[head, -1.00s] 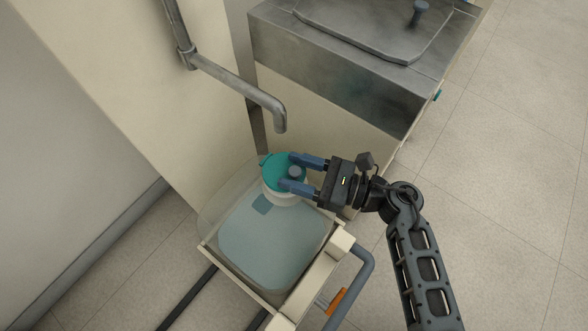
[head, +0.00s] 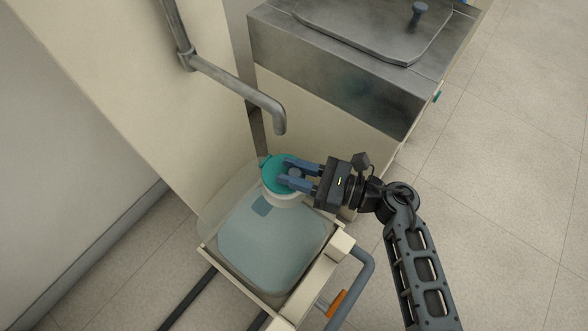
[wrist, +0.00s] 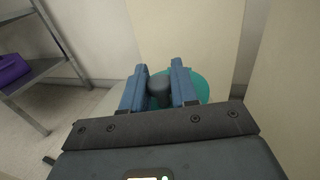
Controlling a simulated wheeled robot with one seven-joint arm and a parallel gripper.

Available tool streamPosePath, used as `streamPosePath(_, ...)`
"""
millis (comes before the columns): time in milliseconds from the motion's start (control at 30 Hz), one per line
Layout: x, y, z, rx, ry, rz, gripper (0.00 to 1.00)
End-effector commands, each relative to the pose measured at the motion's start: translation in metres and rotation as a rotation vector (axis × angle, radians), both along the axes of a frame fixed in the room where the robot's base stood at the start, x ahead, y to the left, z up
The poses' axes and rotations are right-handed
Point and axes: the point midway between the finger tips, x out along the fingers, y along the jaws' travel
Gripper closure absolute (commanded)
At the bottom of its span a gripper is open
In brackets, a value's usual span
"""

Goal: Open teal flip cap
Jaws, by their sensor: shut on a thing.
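The teal flip cap (head: 270,176) sits closed on the white neck (head: 286,199) of a translucent container (head: 268,245). A round dark grey-blue knob stands up from the cap, and it shows in the wrist view (wrist: 160,91) between the fingers. My gripper (head: 285,172) reaches in from the right, over the cap, and its two blue fingers are shut on the knob. In the wrist view the teal cap (wrist: 203,88) shows behind and beside the right finger, and the fingers hide part of it.
A grey metal spout (head: 279,115) hangs just above and behind the cap. A steel-topped cabinet (head: 350,75) stands behind. The container rests in a cream cart with a blue handle (head: 362,280) and orange piece. In the wrist view, a shelf with a purple item (wrist: 12,70) is at left.

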Motion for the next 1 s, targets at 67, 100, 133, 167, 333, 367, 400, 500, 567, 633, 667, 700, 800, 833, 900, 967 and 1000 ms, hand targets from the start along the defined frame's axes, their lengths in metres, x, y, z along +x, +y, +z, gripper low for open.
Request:
streamPosePath(67,0.000,0.000,0.000,0.000,0.000,0.000,1.00)
streamPosePath(100,0.000,0.000,0.000,0.000,0.000,0.000,1.00)
streamPosePath(133,0.000,0.000,0.000,0.000,0.000,0.000,1.00)
streamPosePath(167,0.000,0.000,0.000,0.000,0.000,0.000,1.00)
streamPosePath(333,0.000,0.000,0.001,-0.002,0.002,0.000,1.00)
streamPosePath(367,0.000,0.000,0.001,-0.003,0.002,0.000,1.00)
streamPosePath(400,0.000,0.000,0.002,-0.006,0.004,0.000,1.00)
streamPosePath(500,0.001,0.001,0.005,-0.019,0.014,0.000,1.00)
streamPosePath(567,0.001,0.001,0.008,-0.032,0.025,0.000,1.00)
streamPosePath(633,0.002,0.002,0.012,-0.054,0.040,-0.001,1.00)
streamPosePath(667,0.002,0.002,0.014,-0.063,0.048,-0.001,1.00)
streamPosePath(700,0.003,0.003,0.016,-0.079,0.060,0.000,1.00)
streamPosePath(800,0.004,0.005,0.022,-0.124,0.095,0.001,1.00)
streamPosePath(833,0.005,0.006,0.024,-0.139,0.107,0.001,1.00)
streamPosePath(900,0.006,0.008,0.028,-0.177,0.136,0.000,1.00)
streamPosePath(967,0.008,0.010,0.032,-0.210,0.162,0.000,1.00)
streamPosePath(1000,0.009,0.011,0.033,-0.232,0.181,0.000,1.00)
